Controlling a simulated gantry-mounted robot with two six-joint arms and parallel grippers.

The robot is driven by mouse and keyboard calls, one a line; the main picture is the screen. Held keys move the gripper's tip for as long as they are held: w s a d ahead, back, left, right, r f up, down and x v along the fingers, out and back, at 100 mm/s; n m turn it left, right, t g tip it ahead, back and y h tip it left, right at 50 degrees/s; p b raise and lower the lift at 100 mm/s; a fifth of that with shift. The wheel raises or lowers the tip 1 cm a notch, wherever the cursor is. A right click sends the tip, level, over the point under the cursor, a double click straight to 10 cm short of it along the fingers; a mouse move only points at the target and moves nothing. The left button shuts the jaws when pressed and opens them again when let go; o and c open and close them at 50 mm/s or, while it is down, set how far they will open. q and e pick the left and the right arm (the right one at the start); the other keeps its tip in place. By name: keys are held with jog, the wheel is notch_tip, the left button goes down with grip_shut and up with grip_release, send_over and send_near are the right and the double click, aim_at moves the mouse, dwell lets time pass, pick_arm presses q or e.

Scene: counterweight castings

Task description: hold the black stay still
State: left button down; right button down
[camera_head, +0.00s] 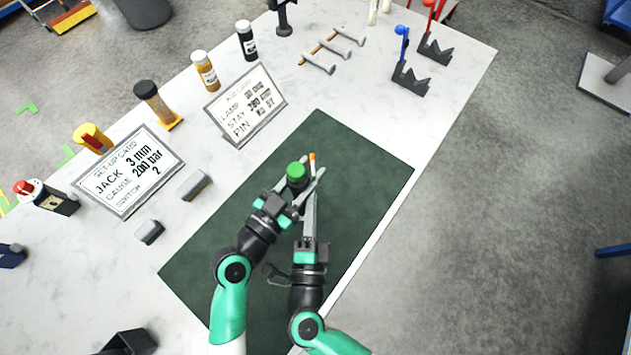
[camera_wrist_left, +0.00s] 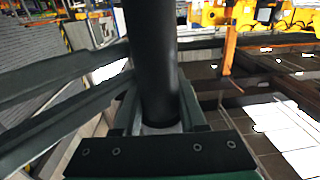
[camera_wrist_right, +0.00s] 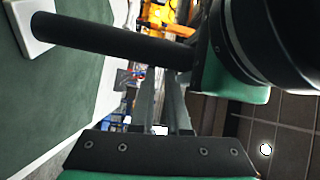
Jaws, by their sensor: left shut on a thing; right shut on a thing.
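The black stay (camera_wrist_left: 152,60) stands between the fingers of my left gripper (camera_head: 298,186), which is shut on it. In the right wrist view the stay's black shaft (camera_wrist_right: 110,40) runs from a white base plate (camera_wrist_right: 32,24) on the mat to my left gripper. In the head view a green round cap (camera_head: 296,172) shows at the left gripper, and the shaft below is hidden. My right gripper (camera_head: 311,190) is close beside it, shut on a thin orange-tipped rod (camera_head: 312,161); its grip is mostly hidden by the fingers.
The dark green mat (camera_head: 365,180) lies under both grippers, with clear room to their right. Two cards, a set-up card (camera_head: 128,172) and a smaller card (camera_head: 245,103), stand to the left.

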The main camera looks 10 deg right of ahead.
pick_arm(q)
jog(key=shift+s+d+r, duration=0.1)
jog(key=shift+r, duration=0.15)
pick_arm(e)
jog(key=s+a+f, duration=0.3)
jog(key=shift+a, duration=0.1)
pick_arm(q)
jog(key=shift+c, duration=1.9)
grip_release()
jog(key=v, duration=1.2)
